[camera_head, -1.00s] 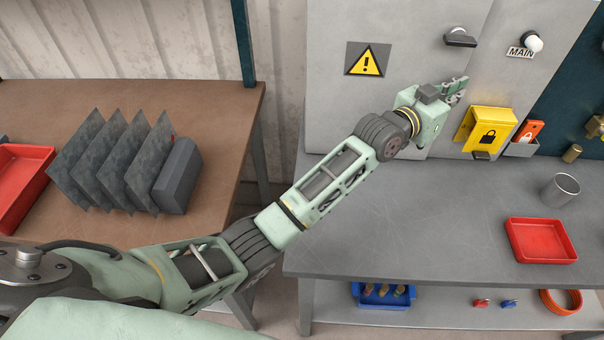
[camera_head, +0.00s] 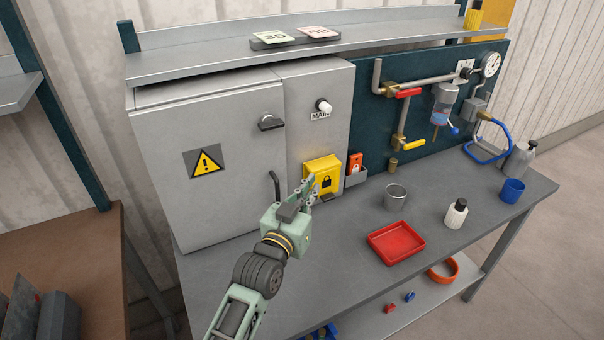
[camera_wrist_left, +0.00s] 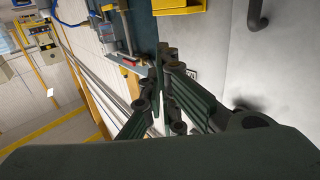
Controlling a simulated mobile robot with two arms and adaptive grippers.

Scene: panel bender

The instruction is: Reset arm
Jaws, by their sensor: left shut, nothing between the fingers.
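My left gripper (camera_head: 308,188) is shut and empty. In the head view it is raised in front of the grey cabinet (camera_head: 222,190), its fingertips overlapping the lower left of the yellow lockout box (camera_head: 325,168). I cannot tell whether it touches the box. In the left wrist view the shut fingers (camera_wrist_left: 165,62) point up the picture, with a yellow edge (camera_wrist_left: 180,6) above them and a dark bent handle (camera_wrist_left: 257,15) to the right. My right gripper is not in view.
The grey bench holds a metal cup (camera_head: 395,198), a red tray (camera_head: 396,243), a white bottle (camera_head: 456,213) and a blue cup (camera_head: 512,190). Pipes with a red valve handle (camera_head: 408,93) and a gauge (camera_head: 490,65) hang on the teal panel (camera_head: 425,130).

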